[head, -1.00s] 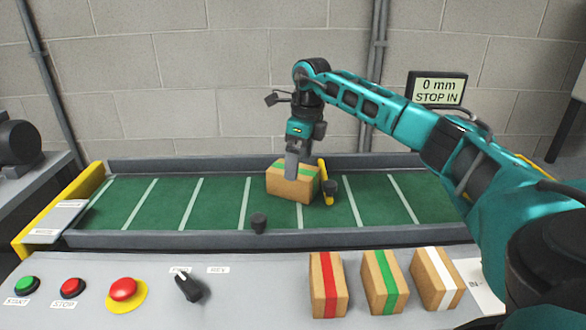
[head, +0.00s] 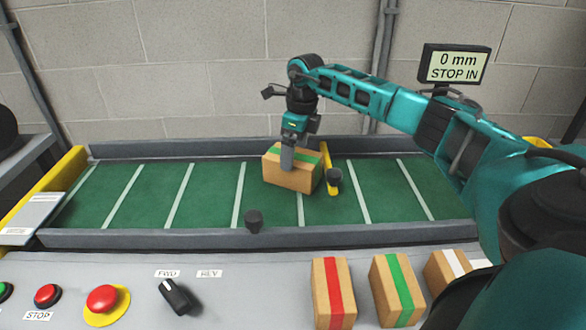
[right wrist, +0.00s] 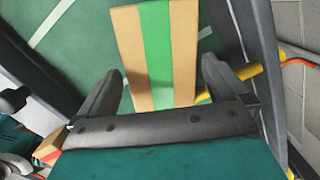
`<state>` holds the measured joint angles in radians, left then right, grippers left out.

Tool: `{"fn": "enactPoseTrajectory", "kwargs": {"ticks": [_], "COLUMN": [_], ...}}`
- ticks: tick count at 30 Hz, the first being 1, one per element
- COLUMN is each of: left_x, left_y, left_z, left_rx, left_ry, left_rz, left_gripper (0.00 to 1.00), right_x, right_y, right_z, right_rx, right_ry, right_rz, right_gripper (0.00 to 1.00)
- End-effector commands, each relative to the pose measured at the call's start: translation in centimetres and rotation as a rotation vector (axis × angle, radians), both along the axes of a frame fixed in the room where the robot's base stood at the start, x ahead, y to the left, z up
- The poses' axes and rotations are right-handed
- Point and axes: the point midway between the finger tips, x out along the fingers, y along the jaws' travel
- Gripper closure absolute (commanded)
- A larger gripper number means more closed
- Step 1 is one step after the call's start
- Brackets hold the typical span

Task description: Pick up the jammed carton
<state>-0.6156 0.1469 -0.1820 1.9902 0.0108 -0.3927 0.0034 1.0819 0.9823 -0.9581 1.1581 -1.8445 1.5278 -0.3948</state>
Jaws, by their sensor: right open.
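The jammed carton (head: 291,172), brown with a green stripe, sits on the green belt beside the yellow bar (head: 329,168). It also shows from above in the right wrist view (right wrist: 157,60). My right gripper (head: 290,158) is over the carton, pointing down and open. One finger hangs in front of the carton's near face. In the right wrist view the fingers (right wrist: 161,80) stand on either side of the carton, with visible gaps; its lower part is hidden by the gripper. My left gripper is not in view.
Cartons with red (head: 334,291), green (head: 398,288) and white (head: 447,268) stripes stand on the front panel. A dark knob (head: 174,296) and red buttons are at its left. The display (head: 454,66) reads "0 mm STOP IN". The belt left of the carton is clear.

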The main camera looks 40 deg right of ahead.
Motion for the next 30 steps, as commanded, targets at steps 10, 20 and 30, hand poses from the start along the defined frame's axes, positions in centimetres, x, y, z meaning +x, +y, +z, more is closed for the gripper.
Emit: {"fn": "enactPoseTrajectory", "kwargs": {"ticks": [10,20,30], "left_x": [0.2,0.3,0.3], "left_y": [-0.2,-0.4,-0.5], "left_z": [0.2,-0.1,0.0], "left_rx": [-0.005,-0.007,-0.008], "left_ry": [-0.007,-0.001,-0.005], "left_rz": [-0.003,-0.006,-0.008], "left_gripper": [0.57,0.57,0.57], "right_x": [0.2,0.6,0.6], "right_y": [0.2,0.3,0.3], "right_z": [-2.9,-6.0,-5.9], "right_rx": [0.000,0.000,0.000], "right_ry": [0.003,-0.001,-0.001], "right_rz": [0.000,0.000,0.000], "right_gripper": [0.00,0.00,0.21]}}
